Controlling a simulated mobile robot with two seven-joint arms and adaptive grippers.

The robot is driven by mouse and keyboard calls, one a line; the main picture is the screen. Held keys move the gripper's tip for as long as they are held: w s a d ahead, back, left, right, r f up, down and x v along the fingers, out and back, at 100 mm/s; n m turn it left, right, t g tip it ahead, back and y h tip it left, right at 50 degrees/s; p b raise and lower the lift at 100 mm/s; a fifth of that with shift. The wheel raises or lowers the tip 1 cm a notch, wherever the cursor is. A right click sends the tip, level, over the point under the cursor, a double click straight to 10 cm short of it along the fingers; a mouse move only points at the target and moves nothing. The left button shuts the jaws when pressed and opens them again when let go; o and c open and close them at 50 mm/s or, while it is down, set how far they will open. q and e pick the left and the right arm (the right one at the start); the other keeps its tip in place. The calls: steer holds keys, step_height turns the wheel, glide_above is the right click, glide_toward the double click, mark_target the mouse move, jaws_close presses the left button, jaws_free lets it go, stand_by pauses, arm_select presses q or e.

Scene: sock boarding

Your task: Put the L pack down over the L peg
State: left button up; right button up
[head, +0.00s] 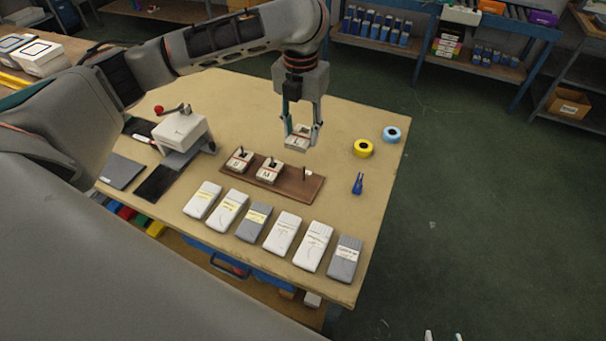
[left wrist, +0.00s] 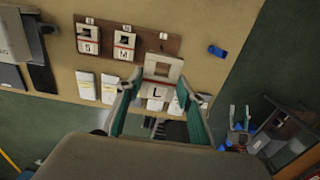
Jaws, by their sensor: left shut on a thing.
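My left gripper (head: 301,128) is shut on the L pack (head: 297,142), a pale block held above the table, behind and slightly left of the L peg in the head view. In the left wrist view the L pack (left wrist: 157,92) sits between the fingertips, its "L" label and square opening showing. The bare dark L peg (head: 304,174) stands upright at the right end of the brown board (head: 313,189). The pack is apart from the peg. My right gripper (left wrist: 239,115) shows in the left wrist view with its fingertips apart; only its tips show in the head view.
The S pack (head: 240,160) and M pack (head: 269,170) sit on the board's other pegs. A row of white and grey packets (head: 284,232) lies in front. Yellow tape (head: 363,148), blue tape (head: 391,134) and a blue clip (head: 357,184) lie right. A white press (head: 180,130) stands left.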

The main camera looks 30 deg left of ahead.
mark_target(301, 136)
arm_select(q)
step_height(301, 136, down, 17)
steer(key=shift+r, duration=0.2)
steer(key=shift+f, duration=0.2)
steer(key=o, duration=1.1)
steer(key=shift+r, duration=0.1)
step_height(301, 136, up, 12)
steer(key=shift+r, duration=0.1)
stand_by(0.4)
